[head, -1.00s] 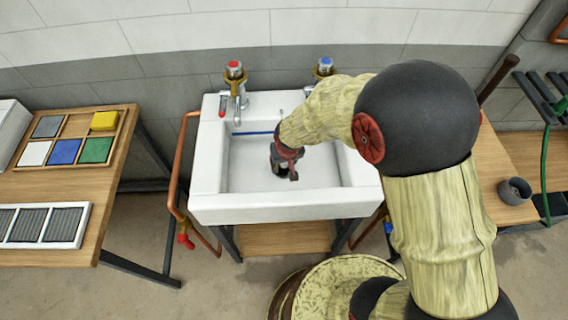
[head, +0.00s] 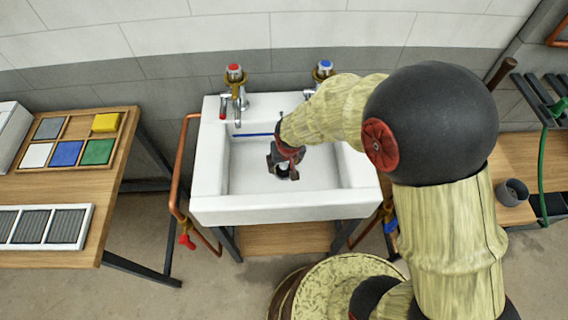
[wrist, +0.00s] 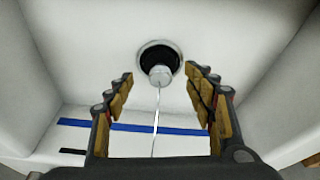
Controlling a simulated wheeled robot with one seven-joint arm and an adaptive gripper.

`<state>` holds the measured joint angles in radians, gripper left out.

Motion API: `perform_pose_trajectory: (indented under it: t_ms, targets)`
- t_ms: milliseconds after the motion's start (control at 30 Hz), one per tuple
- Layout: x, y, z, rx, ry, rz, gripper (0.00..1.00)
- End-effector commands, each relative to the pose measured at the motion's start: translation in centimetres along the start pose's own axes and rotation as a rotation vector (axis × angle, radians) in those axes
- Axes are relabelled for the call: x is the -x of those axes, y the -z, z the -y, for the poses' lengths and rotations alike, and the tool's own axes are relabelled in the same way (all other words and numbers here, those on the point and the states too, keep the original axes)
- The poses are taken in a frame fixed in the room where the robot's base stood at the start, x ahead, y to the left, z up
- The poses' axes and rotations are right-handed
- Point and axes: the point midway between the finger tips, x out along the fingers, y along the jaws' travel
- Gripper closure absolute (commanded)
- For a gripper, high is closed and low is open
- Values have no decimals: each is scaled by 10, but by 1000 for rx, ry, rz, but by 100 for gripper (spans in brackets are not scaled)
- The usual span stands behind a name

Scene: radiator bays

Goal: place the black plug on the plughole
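The black plug (wrist: 155,57) lies at the plughole (wrist: 142,51) in the floor of the white basin (head: 207,172). The plughole's metal rim shows around it in the wrist view. The plug's pale grey knob (wrist: 161,75) stands up toward the camera, and a thin chain runs from it. My gripper (wrist: 159,80) is open and empty. Its two fingers stand apart on either side of the knob, with clear gaps. In the head view my gripper (head: 284,166) is low inside the basin and partly hides the plughole area. I cannot tell whether the plug is fully seated.
A red-topped tap (head: 234,82) and a blue-topped tap (head: 322,80) stand on the basin's back ledge. A blue stripe (wrist: 185,131) marks the back wall. The basin walls rise around my gripper. Left is a bench with coloured tiles (head: 66,153); right, a grey cup (head: 513,192).

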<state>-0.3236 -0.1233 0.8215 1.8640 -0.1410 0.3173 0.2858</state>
Motion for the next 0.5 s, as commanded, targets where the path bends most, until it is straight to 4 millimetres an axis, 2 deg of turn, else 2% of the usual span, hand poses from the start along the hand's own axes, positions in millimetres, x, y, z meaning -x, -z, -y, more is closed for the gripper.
perform_pose_trajectory:
  t_ms: [33,200,333,500]
  targets:
    - [16,1,0,1,0,-2,45]
    - [53,2,0,2,0,-4,45]
    - [75,2,0,1,1,-4,45]
    - [91,1,0,0,0,-3,45]
